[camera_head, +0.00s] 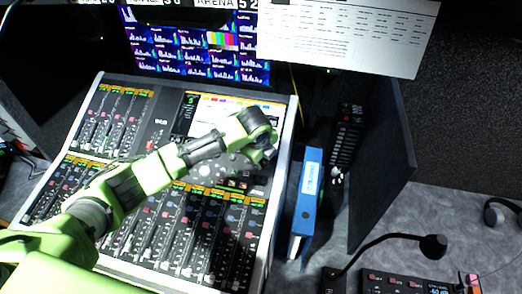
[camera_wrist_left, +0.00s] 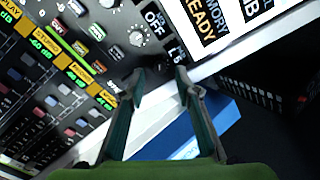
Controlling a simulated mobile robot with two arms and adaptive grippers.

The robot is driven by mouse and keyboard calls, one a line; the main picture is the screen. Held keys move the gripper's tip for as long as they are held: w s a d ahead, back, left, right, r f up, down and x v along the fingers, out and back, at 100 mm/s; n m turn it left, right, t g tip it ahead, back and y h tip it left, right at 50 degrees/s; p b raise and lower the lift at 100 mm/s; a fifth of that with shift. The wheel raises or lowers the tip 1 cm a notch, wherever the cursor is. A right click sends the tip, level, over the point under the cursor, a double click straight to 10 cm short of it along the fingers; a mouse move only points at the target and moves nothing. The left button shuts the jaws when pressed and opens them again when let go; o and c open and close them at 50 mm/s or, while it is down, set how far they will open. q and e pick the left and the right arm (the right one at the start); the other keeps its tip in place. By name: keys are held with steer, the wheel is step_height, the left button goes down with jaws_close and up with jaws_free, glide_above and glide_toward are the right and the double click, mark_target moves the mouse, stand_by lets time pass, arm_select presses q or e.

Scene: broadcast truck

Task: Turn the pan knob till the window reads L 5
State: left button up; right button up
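The mixing console (camera_head: 283,150) fills the middle of the head view. My left gripper (camera_head: 262,140) reaches over its upper right part, near the right edge. In the left wrist view, the gripper's two fingers (camera_wrist_left: 160,75) point down at the console and stand apart. The spot between the fingertips is dark, at the place of the pan knob; I cannot tell whether they touch the knob. A small window (camera_wrist_left: 175,52) just beyond the fingertips seems to read L 5, partly hidden by a finger. A pale round knob (camera_wrist_left: 138,38) and an OFF window (camera_wrist_left: 155,18) sit beside it.
A blue binder (camera_head: 307,195) stands close to the console's right side, also under the gripper in the left wrist view (camera_wrist_left: 185,135). A dark panel (camera_head: 385,160) rises beyond it. A gooseneck microphone (camera_head: 432,246) is at lower right. Monitors (camera_head: 190,50) and a paper sheet (camera_head: 350,30) are behind.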

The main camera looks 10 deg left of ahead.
arm_select(q)
steer(key=v, duration=0.8)
steer(key=shift+r, duration=0.2)
steer(key=shift+s+f, duration=0.1)
steer(key=shift+s, duration=0.05)
